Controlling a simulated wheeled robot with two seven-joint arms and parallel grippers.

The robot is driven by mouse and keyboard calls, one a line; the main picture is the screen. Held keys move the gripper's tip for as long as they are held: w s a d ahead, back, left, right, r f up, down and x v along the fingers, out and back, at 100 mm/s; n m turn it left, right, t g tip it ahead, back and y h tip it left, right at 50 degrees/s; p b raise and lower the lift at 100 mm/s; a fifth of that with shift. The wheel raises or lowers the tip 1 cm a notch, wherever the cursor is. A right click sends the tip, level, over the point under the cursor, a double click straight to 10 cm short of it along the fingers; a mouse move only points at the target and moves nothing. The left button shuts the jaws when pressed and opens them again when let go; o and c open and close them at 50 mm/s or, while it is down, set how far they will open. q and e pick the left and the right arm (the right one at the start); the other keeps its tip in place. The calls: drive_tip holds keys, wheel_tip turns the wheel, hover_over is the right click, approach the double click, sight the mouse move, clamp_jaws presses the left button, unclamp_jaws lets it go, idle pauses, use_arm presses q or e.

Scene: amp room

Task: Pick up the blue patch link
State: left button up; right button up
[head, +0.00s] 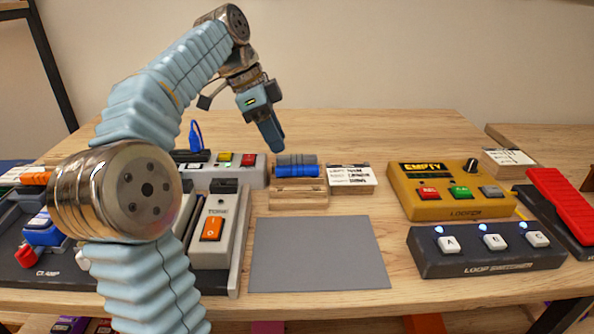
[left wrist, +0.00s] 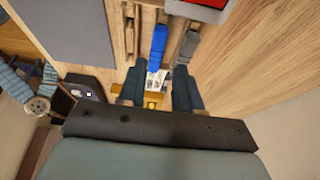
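The blue patch link (head: 297,171) lies lengthwise in a wooden rack (head: 299,197) on the table, with a grey link (head: 297,159) beside it. My left gripper (head: 275,142) points down above and slightly left of the links. In the left wrist view the blue patch link (left wrist: 158,45) is ahead between the two fingers of my left gripper (left wrist: 160,78). The fingers are apart and hold nothing. The grey link (left wrist: 186,48) lies to its right there. My right gripper is not in view.
A white card (head: 350,176) lies right of the rack. A grey mat (head: 318,253) lies in front. A yellow looper box (head: 450,190) and a dark loop switcher (head: 485,249) stand at right. Pedals (head: 212,228) stand at left, partly behind my arm.

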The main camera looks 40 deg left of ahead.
sight(293, 167)
use_arm(q)
drive_tip(key=x, duration=0.7)
drive_tip(key=shift+s+d+r, duration=0.1)
drive_tip(key=shift+d, duration=0.15)
clamp_jaws()
